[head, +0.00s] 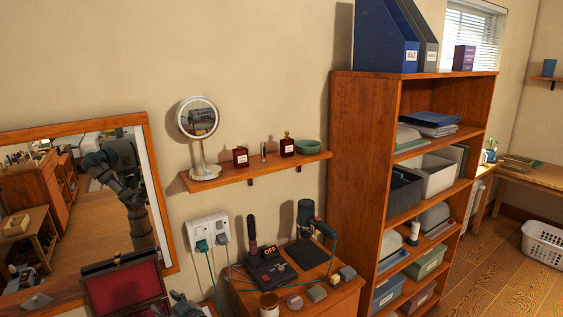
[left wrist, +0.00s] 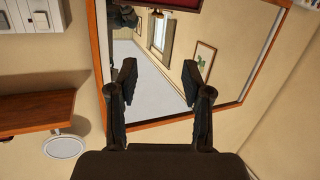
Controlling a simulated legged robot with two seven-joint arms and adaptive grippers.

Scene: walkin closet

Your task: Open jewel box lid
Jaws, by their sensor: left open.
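The jewel box (head: 125,287) is at the lower left of the head view, in front of the wall mirror. Its dark-framed panel with red lining faces me and looks like the raised lid. The lower part of the box is cut off by the picture edge. A sliver of dark red shows at the top edge of the left wrist view (left wrist: 216,4). My left gripper (head: 184,304) is partly in view just right of the box. In the left wrist view its two fingers (left wrist: 160,88) are apart with nothing between them. My right gripper is not in view.
The wall mirror (head: 160,205) stands behind the box and reflects my arm. A wall shelf (head: 255,167) holds a round mirror and bottles. A small cabinet (head: 343,296) to the right carries a brush, a dryer and jars. A tall bookcase (head: 360,150) stands beyond it.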

